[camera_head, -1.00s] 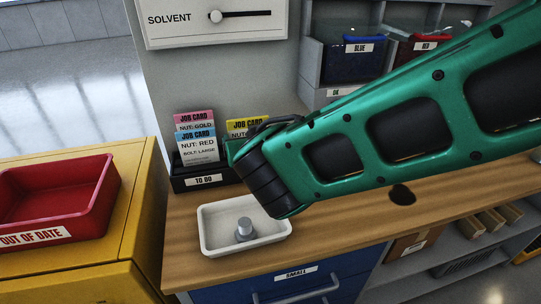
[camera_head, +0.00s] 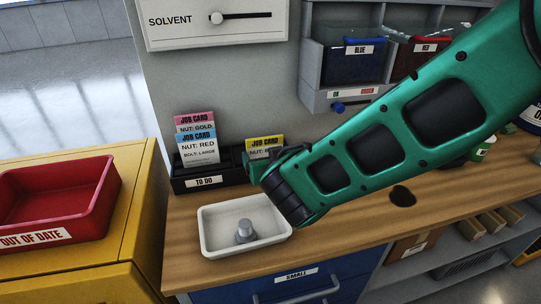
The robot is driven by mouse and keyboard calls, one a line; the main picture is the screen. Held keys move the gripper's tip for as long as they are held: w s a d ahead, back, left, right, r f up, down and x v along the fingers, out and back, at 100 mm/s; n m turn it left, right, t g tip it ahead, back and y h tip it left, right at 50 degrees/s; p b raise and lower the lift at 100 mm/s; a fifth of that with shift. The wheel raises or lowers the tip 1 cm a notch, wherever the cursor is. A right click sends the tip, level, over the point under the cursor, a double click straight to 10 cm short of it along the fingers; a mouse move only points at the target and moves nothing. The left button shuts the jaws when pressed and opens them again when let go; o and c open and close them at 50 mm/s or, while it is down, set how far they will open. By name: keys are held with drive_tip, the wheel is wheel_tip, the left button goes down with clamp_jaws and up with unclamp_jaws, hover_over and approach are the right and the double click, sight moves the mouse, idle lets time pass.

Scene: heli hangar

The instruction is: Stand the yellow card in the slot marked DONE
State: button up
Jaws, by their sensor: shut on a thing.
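The yellow card (camera_head: 264,142), with JOB CARD across its top, stands roughly upright in my gripper (camera_head: 266,164). The gripper is shut on it, at the right end of the black card holder (camera_head: 222,178). My wrist hides the card's lower part and the fingertips, so I cannot tell whether the card is inside a slot or above it. The holder's left part is marked TO DO (camera_head: 204,181). A blue card (camera_head: 198,148) and a pink card (camera_head: 194,120) stand there. No DONE label is visible; my arm covers that area.
A white tray (camera_head: 212,238) with a grey bolt (camera_head: 245,231) sits just in front of the holder. A grey wall panel rises behind it. A red OUT OF DATE bin (camera_head: 62,205) stands left. Blue (camera_head: 352,65) and red bins are at back right.

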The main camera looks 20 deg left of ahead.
drive_tip(key=shift+f, duration=0.1)
drive_tip(key=o, duration=1)
drive_tip(key=shift+s+d+r, duration=0.15)
drive_tip(key=shift+s+r, duration=0.1)
drive_tip(key=v, duration=1.1)
drive_tip(key=shift+s+d+r, duration=0.1)
drive_tip(key=shift+r, duration=0.05)
